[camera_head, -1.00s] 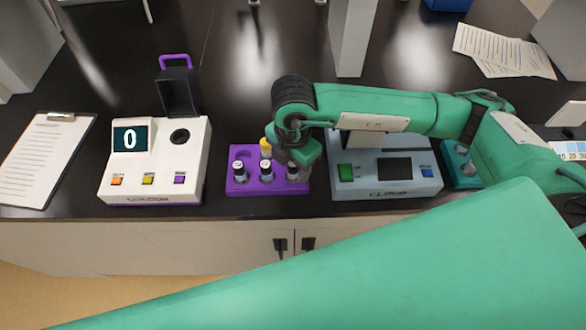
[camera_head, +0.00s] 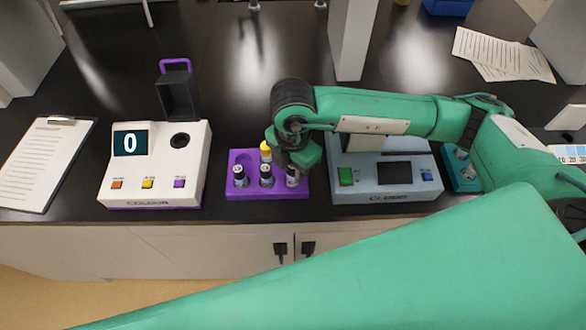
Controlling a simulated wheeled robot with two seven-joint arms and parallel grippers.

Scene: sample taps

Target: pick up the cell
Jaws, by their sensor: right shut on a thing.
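The purple rack (camera_head: 235,190) stands on the black bench and holds several small dark cells. Three with dark-and-white tops stand along its front: left (camera_head: 239,175), middle (camera_head: 266,175) and right (camera_head: 292,177). A yellow-capped cell (camera_head: 265,151) stands behind the middle one. My right gripper (camera_head: 294,164) points down over the rack's right side, just behind the front right cell. It is shut on a cell, but the wrist hides the grip and I cannot tell which cell it is. My left gripper is not in view.
A white meter (camera_head: 150,190) reading 0, with an open dark lid (camera_head: 178,92), stands left of the rack. A grey-blue device (camera_head: 385,190) stands close on the right, a teal rack (camera_head: 463,180) beyond it. A clipboard (camera_head: 40,165) lies far left.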

